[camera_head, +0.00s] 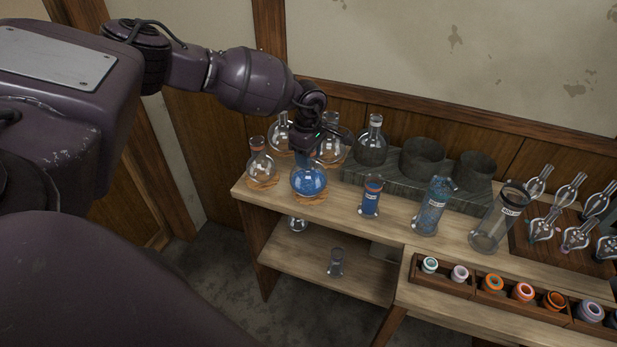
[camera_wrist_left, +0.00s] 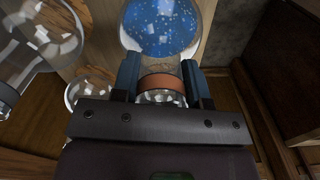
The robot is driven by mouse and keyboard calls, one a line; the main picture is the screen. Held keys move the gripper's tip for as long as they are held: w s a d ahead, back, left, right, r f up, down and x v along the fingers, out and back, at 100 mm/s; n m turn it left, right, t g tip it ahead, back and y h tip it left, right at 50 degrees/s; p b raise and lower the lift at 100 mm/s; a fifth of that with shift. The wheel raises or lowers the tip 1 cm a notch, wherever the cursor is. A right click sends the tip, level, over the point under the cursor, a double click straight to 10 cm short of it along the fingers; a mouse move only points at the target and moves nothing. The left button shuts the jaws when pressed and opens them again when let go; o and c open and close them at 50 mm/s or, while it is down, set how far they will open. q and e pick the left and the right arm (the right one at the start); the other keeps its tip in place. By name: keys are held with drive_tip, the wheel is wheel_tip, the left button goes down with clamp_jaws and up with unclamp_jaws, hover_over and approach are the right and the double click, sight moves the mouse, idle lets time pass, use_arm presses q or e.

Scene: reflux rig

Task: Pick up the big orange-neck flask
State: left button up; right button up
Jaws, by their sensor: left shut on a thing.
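The orange-neck flask (camera_head: 309,180) is round and holds blue liquid. In the head view it is at the left end of the bench, over a cork ring; I cannot tell whether it touches the ring. My left gripper (camera_head: 312,154) comes down on it from above and behind. In the left wrist view, the gripper (camera_wrist_left: 163,84) is shut on the flask's neck, with an orange band (camera_wrist_left: 163,84) between the fingers. The blue round body (camera_wrist_left: 160,25) lies beyond the fingertips. My right gripper is not in view.
Clear flasks stand close by: one to the left (camera_head: 261,166), one behind (camera_head: 281,135) and one at right behind (camera_head: 332,148). A blue-filled cylinder (camera_head: 371,197) stands to the right. A grey stepped block (camera_head: 440,195) runs along the back. Bare wood lies in front.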

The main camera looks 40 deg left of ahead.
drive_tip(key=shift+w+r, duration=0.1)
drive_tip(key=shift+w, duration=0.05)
use_arm(q)
drive_tip(key=shift+r, duration=0.25)
drive_tip(key=shift+r, duration=1.45)
wheel_tip(320, 180, up, 16)
drive_tip(key=shift+r+p, duration=0.25)
drive_tip(key=shift+p, duration=0.1)
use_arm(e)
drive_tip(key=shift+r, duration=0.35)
use_arm(q)
drive_tip(key=shift+r, duration=0.15)
